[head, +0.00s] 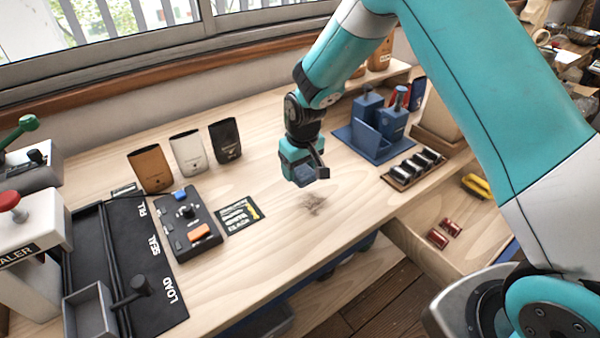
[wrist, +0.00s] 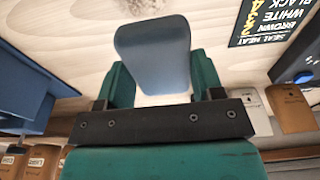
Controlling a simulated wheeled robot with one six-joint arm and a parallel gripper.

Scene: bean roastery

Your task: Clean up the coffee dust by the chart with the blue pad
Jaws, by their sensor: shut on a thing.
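My gripper (head: 305,167) is shut on the blue pad (head: 308,176) and holds it over the wooden bench. In the wrist view the pad (wrist: 152,48) is a rounded blue-grey block between my teal fingers (wrist: 160,84). The coffee dust (head: 312,203) is a brown smudge on the bench, just in front of the pad in the head view. It also shows at the top edge of the wrist view (wrist: 145,6). The chart (head: 240,215) is a small black card with light writing, lying left of the dust. I cannot tell whether the pad touches the bench.
A control box (head: 186,222) with knobs lies left of the chart. Brown, white and black bags (head: 188,153) stand behind it. A blue holder (head: 372,140) and a rack of dark rolls (head: 413,168) stand to the right. The bench's front edge is close to the dust.

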